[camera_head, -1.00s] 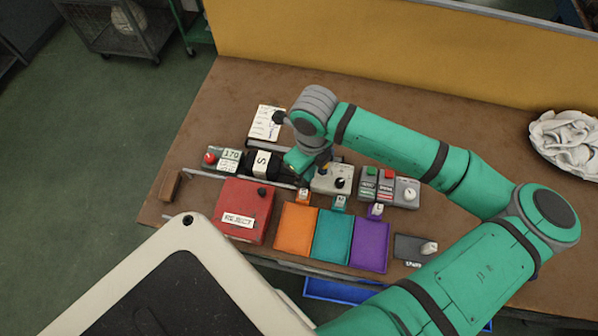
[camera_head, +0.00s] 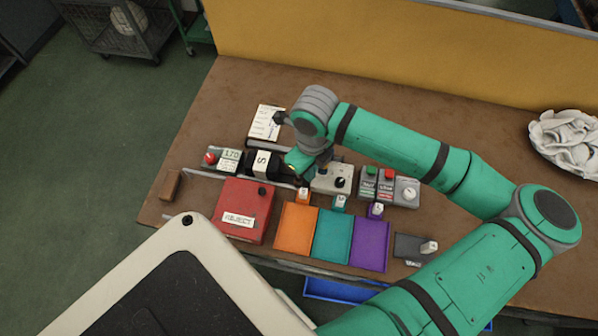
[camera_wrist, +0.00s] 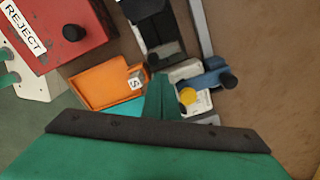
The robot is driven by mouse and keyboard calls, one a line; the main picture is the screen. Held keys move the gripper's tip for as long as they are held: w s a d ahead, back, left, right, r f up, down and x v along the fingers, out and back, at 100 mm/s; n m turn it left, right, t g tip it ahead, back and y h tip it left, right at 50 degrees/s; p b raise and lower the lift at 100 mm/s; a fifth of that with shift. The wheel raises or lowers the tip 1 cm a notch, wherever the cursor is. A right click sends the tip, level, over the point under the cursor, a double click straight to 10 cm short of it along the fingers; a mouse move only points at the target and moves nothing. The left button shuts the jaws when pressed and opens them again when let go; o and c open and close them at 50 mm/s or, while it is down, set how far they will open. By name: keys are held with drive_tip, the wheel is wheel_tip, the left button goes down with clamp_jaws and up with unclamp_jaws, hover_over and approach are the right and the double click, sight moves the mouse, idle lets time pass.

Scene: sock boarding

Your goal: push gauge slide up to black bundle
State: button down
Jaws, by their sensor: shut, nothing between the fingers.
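The black bundle (camera_head: 262,164) with a white S label lies on the bench beside the gauge's display (camera_head: 231,155), which seems to read 170. A black form that looks like the bundle shows at the top of the wrist view (camera_wrist: 152,22). A blue block with a dark knob, probably the gauge slide (camera_wrist: 207,79), sits at the end of a metal rail (camera_wrist: 200,25), apart from the black form. My gripper (camera_wrist: 161,97) is shut and empty, pointing down near the blue block. In the head view my wrist hides the block; contact cannot be told.
The red REJECT box (camera_head: 243,211) stands in front of the bundle. Orange (camera_head: 296,230), teal (camera_head: 332,236) and purple (camera_head: 370,246) trays lie to its right. A control box (camera_head: 333,179) and red and green buttons (camera_head: 377,184) stand close to my gripper's right.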

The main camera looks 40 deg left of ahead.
drive_tip(key=shift+f, duration=0.15)
idle(0.4)
drive_tip(key=shift+a+f, duration=0.1)
drive_tip(key=shift+f, duration=0.35)
drive_tip(key=shift+s, duration=0.1)
idle(0.5)
